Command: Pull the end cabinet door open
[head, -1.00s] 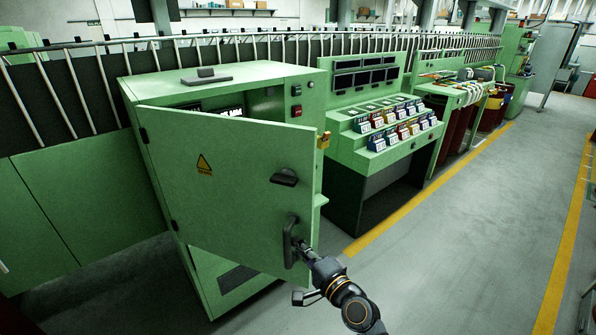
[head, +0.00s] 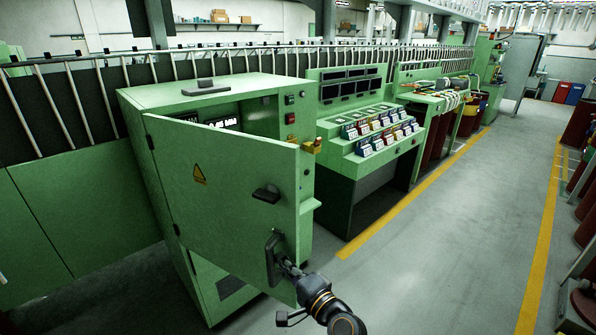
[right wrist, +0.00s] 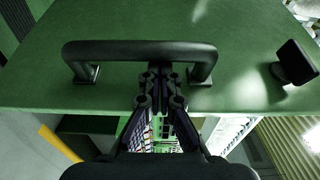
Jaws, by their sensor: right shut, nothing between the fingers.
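The green end cabinet door (head: 225,200), with a yellow warning triangle, stands part way open, hinged at its left edge. Its dark bar handle (head: 272,258) is low near the free edge; a black latch knob (head: 266,194) sits above it. My right gripper (head: 283,264) is at the handle. In the right wrist view the handle (right wrist: 140,50) runs across the picture, and my gripper (right wrist: 161,74) is shut with its fingertips at the bar, nothing between them. I cannot tell whether the tips hook behind the bar. My left gripper is out of view.
The green cabinet (head: 160,180) stands behind the door, with lit displays visible inside. A control desk (head: 370,140) with coloured modules stands to its right. Clear grey floor (head: 440,240) with yellow lines lies to the right; dark red drums (head: 585,185) line the far right.

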